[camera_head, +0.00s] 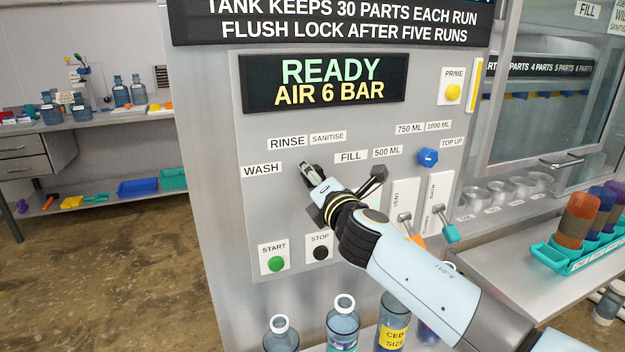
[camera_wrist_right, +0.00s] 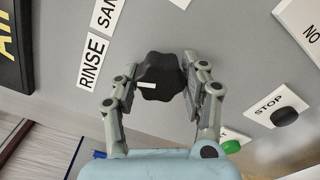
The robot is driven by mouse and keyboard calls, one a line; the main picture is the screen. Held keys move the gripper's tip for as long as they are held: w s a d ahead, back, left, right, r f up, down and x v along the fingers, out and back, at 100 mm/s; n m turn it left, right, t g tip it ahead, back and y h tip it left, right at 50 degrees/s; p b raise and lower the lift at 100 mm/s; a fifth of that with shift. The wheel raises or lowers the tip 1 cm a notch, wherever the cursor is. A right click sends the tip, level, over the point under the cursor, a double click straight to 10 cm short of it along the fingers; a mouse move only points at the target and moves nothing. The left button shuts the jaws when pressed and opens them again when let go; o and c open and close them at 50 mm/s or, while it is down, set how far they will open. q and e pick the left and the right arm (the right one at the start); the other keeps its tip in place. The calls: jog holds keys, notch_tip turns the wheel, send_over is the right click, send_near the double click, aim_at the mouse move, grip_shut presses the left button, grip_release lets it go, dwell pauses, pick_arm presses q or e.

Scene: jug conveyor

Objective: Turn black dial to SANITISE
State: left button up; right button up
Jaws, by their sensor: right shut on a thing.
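The black dial (camera_wrist_right: 160,76) is a lobed knob on the grey panel, with a white mark on its left side in the right wrist view. The mark points left, towards the side with the RINSE label (camera_wrist_right: 92,62). The SANITISE label (camera_head: 328,138) is right of RINSE in the head view and partly cut off in the right wrist view (camera_wrist_right: 104,14). My right gripper (camera_head: 309,171) is at the panel below these labels. In the right wrist view its fingers (camera_wrist_right: 160,92) are shut on the dial from both sides. The gripper hides the dial in the head view. My left gripper is not in view.
The WASH label (camera_head: 262,170) is left of the gripper. The green START button (camera_head: 276,264) and black STOP button (camera_head: 320,253) are below. A blue dial (camera_head: 428,157) and levers (camera_head: 405,220) are to the right. Jugs (camera_head: 342,325) stand below the panel.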

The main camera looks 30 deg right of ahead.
jog(key=m+b, duration=0.2)
jog(key=m, duration=0.2)
jog(key=shift+f+m, duration=0.1)
jog(key=shift+m, duration=0.3)
jog(key=shift+m+b, duration=1.1)
jog(key=shift+m, duration=1)
jog(key=o, duration=1.2)
jog(key=shift+r, duration=0.2)
jog(key=v, duration=1.2)
jog(key=shift+f, duration=0.1)
